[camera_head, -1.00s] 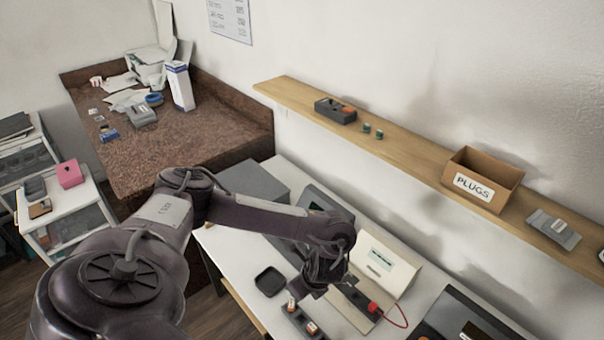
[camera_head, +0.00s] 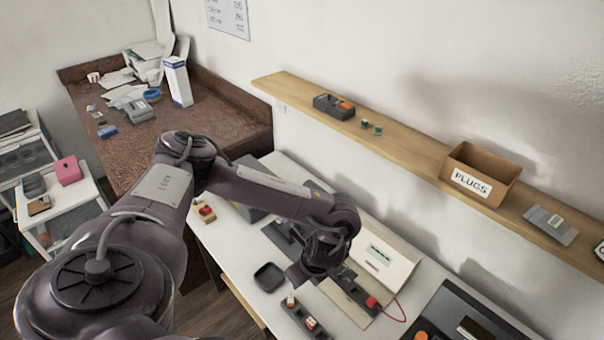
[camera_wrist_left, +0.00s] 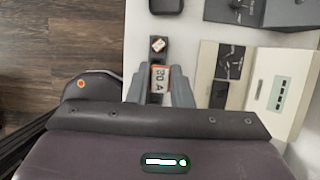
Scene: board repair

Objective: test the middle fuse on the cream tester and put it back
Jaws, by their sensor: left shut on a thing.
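The dark fuse rack (camera_head: 300,317) lies on the white bench near its front edge, with two orange-and-white fuses (camera_head: 311,323) showing in it. My left gripper (camera_wrist_left: 158,88) is shut on a fuse marked 30 A (camera_wrist_left: 158,78), seen from above in the left wrist view. The rack and another fuse (camera_wrist_left: 158,44) show just beyond it. I cannot tell how high the held fuse is; in the head view my wrist hides it. The cream tester (camera_head: 388,262) stands behind and right, with a small display, a dark strip and a red knob (camera_head: 371,301). My right gripper is not in view.
A small black tray (camera_head: 269,277) lies left of the rack. A dark case (camera_head: 455,315) stands right of the tester. A wooden shelf (camera_head: 400,152) above the bench holds a PLUGS box (camera_head: 478,175) and small devices.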

